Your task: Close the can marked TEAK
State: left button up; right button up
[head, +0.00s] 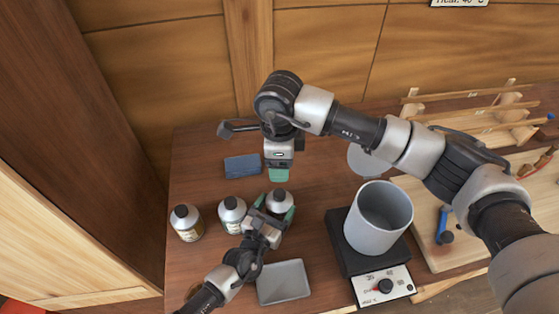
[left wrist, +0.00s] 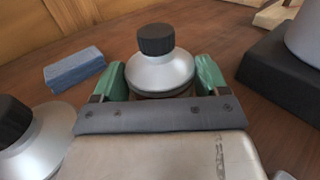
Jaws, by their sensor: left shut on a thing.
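A silver can (head: 279,203) with a black screw cap stands between the green fingers of my left gripper (head: 274,208), which is shut on it. In the left wrist view the can's shoulder (left wrist: 160,74) shows between the fingers, with the black cap (left wrist: 155,39) seated on its neck. How tight the cap is cannot be seen. The held can's label is hidden. Two more capped cans, the middle one (head: 232,212) and the leftmost one (head: 187,222), stand to its left; their labels are too small to read. My right gripper (head: 278,174) points down just behind the held can, its opening unclear.
A blue block (head: 242,166) lies behind the cans. A grey tray (head: 283,282) is in front. A large grey pot (head: 379,217) stands on a black hotplate (head: 384,284) to the right. A wooden rack (head: 475,112) is at the back right.

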pick_arm(q)
jog(key=o, duration=1.7)
jog(key=b+v, duration=0.2)
jog(key=v, duration=0.7)
jog(key=shift+s+a+f, duration=0.1)
jog(key=shift+s, duration=0.1)
jog(key=shift+s+a, duration=0.3)
jog(key=shift+s, duration=0.3)
